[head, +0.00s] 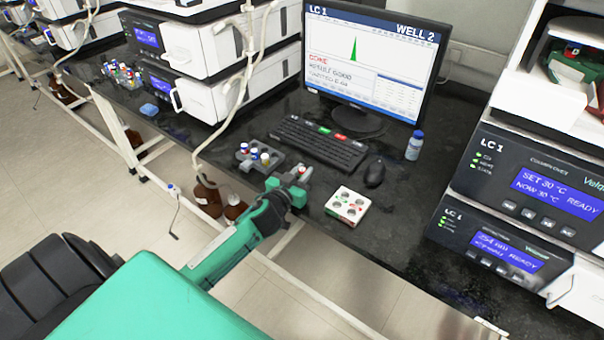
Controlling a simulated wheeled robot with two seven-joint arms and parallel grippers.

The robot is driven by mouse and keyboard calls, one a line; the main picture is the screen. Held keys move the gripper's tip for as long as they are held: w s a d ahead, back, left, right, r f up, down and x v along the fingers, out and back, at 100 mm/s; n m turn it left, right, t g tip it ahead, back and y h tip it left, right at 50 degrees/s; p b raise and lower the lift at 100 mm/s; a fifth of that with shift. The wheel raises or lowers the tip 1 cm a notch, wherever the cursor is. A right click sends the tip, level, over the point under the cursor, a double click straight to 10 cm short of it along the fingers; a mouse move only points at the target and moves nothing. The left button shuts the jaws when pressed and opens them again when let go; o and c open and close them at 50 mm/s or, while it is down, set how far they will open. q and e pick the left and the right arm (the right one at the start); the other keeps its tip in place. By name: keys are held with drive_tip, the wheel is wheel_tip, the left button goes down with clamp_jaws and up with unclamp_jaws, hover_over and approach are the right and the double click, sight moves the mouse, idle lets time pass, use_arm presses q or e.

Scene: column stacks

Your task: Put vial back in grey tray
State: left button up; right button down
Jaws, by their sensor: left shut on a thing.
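My left gripper (299,180) is shut on a small vial (302,170), of which a reddish top shows between the fingers. The gripper hides the rest of the vial. It is over the front edge of the black bench, between two trays. The grey tray (246,168) is to the left of the gripper and holds several vials with white, blue and red caps. A white tray (334,208) with round holes and small red and green marks is to the right of the gripper. My right gripper is not in view.
A keyboard (318,143), a mouse (375,173) and a monitor (372,70) stand behind the trays. Instrument stacks (520,195) flank the bench. Brown bottles (207,196) stand below the front edge. Bare bench lies right of the white tray.

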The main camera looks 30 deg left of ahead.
use_arm(q)
drive_tip(key=shift+f, duration=0.1)
drive_tip(key=o, duration=0.8)
drive_tip(key=shift+o, duration=0.2)
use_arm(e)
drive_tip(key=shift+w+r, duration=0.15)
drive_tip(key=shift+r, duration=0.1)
